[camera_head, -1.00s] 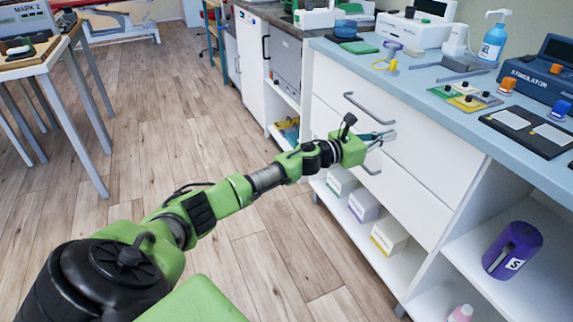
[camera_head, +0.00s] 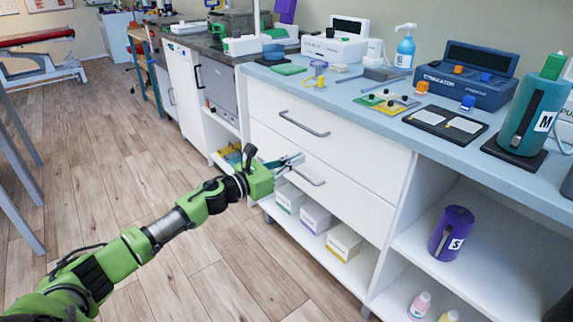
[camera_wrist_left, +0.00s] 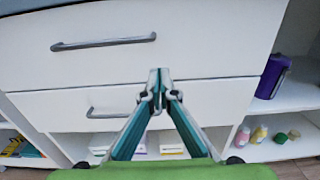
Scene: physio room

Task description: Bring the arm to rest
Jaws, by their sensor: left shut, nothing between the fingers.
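My left arm (camera_head: 165,228) comes in from the lower left in the head view. Its left gripper (camera_head: 298,159) is in front of the white drawer unit, near the lower drawer's handle (camera_head: 308,176). In the left wrist view the left gripper (camera_wrist_left: 160,76) has its fingertips together with nothing between them. Behind it are the upper drawer handle (camera_wrist_left: 104,42) and the lower drawer handle, both on shut drawers. Whether the fingertips touch the drawer front cannot be told. My right gripper is in neither view.
The blue worktop (camera_head: 345,92) carries a stimulator (camera_head: 465,75), a soap bottle (camera_head: 405,48) and a teal cuff marked M (camera_head: 532,112). Open shelves below hold boxes (camera_head: 316,217) and a purple cuff (camera_head: 451,233).

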